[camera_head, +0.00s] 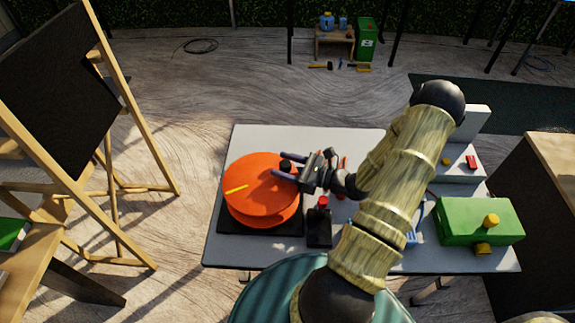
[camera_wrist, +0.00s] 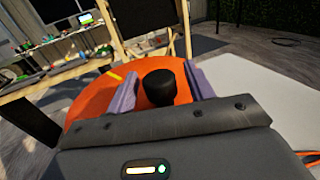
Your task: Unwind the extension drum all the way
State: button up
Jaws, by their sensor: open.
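The orange extension drum (camera_head: 258,199) lies flat on a dark base plate at the left of the grey table (camera_head: 225,246). A yellow mark (camera_head: 236,189) shows on its top disc. A black knob stands up near the drum's right edge; it shows clearly in the wrist view (camera_wrist: 159,86). My gripper (camera_head: 281,170) is at the right edge of the drum with its purple fingers pointing left. In the wrist view the fingers stand open on either side of the knob, with a visible gap at each side. The drum's cord is not clearly visible.
A black box with a red button (camera_head: 319,225) stands right of the drum. A green box with yellow knobs (camera_head: 478,221) and a grey stepped unit (camera_head: 459,165) are at the table's right. A wooden easel (camera_head: 110,110) stands on the floor at left.

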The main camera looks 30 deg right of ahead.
jog(key=v, duration=1.7)
jog(key=shift+d, duration=0.2)
jog(key=shift+s, duration=0.15)
